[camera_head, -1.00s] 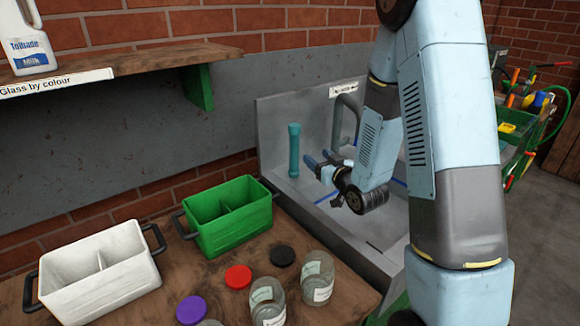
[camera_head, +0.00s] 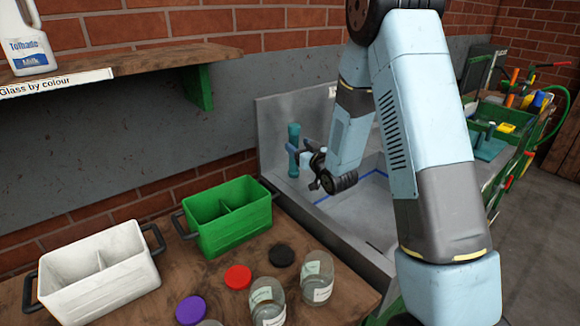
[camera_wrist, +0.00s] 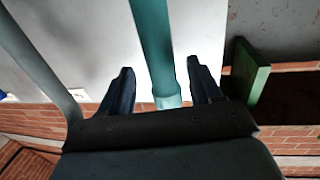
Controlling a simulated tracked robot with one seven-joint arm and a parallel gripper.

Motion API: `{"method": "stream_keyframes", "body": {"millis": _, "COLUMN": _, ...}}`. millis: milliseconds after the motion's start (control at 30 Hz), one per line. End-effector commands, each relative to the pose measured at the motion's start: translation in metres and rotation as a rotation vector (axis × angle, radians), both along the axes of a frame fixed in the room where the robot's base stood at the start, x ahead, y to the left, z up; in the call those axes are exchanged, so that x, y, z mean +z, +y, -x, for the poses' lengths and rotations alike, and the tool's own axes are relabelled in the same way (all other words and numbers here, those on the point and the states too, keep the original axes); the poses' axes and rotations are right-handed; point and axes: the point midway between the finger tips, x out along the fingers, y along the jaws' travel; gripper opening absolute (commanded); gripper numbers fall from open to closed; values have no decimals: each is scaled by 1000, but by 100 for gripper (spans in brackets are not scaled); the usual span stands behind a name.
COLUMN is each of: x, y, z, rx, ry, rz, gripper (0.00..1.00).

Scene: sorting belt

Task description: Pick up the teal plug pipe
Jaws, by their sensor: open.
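The teal plug pipe (camera_head: 294,135) stands upright in the grey sink at the back, near its left wall. My gripper (camera_head: 291,151) is at the pipe, level with its middle part, and partly covers it. In the wrist view the pipe (camera_wrist: 153,45) runs between the two dark fingers of my gripper (camera_wrist: 160,85), with a visible gap on each side. The fingers are open and the pipe appears not to be touched by either one.
A green divided crate (camera_head: 236,244) and a white divided crate (camera_head: 95,292) stand on the wooden bench left of the sink. Glass jars (camera_head: 316,276) and coloured lids (camera_head: 238,277) lie in front. A shelf bracket (camera_head: 198,88) juts from the wall at upper left.

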Motion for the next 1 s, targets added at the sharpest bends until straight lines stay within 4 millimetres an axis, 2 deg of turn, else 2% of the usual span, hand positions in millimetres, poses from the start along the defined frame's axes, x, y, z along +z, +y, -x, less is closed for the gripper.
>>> {"method": "stream_keyframes", "body": {"millis": 200, "x": -2, "y": 14, "z": -25, "rx": 2, "ry": 0, "rz": 0, "gripper": 64}}
{"method": "stream_keyframes", "body": {"millis": 533, "x": -2, "y": 17, "z": -31, "rx": 1, "ry": 1, "rz": 0, "gripper": 64}}
{"method": "stream_keyframes", "body": {"millis": 1000, "x": -2, "y": 17, "z": -30, "rx": 2, "ry": 1, "rz": 0, "gripper": 20}}
